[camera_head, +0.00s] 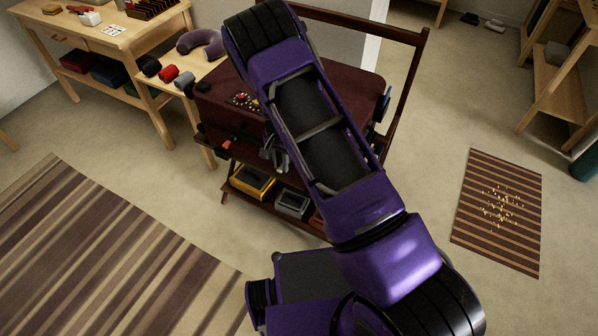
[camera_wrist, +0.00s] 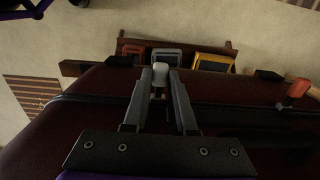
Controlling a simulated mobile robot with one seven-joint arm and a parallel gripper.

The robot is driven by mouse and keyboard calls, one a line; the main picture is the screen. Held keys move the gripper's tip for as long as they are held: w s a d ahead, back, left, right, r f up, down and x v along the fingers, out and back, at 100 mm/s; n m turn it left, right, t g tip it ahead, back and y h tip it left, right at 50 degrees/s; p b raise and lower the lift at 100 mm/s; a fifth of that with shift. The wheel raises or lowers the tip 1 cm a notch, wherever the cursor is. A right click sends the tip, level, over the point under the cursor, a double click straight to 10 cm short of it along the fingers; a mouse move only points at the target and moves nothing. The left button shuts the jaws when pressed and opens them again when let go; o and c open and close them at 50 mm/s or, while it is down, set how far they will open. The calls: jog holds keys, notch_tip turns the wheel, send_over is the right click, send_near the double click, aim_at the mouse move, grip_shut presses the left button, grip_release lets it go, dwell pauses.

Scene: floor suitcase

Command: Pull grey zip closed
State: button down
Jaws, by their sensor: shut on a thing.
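The dark maroon suitcase (camera_head: 222,100) lies on a wooden rack, partly hidden behind my arm; its surface fills much of the wrist view (camera_wrist: 90,88). My gripper (camera_wrist: 160,82) is shut on a small light grey zip pull (camera_wrist: 160,73) at the suitcase's edge. In the head view, my gripper (camera_head: 275,157) is at the front side of the suitcase, and the grey pull cannot be made out there. A red-orange pull (camera_wrist: 298,88) stands at the right of the wrist view, apart from my gripper. A dark zip line runs along the suitcase to either side of my fingers.
The rack's lower shelf holds a yellow box (camera_head: 252,181) and a grey box (camera_head: 292,203). A wooden table (camera_head: 125,45) with rolled items and a purple neck pillow (camera_head: 201,43) stands at the left. Striped rugs lie on the open floor.

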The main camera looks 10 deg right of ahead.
aim_at(280, 167)
jog(key=shift+w+a+r, duration=0.1)
jog(key=shift+w+a, duration=0.1)
jog(key=shift+a, duration=0.05)
jog(key=c, duration=0.7)
grip_release()
notch_tip(280, 167, up, 17)
jog(key=shift+r+p, duration=0.2)
jog(key=shift+p, duration=0.7)
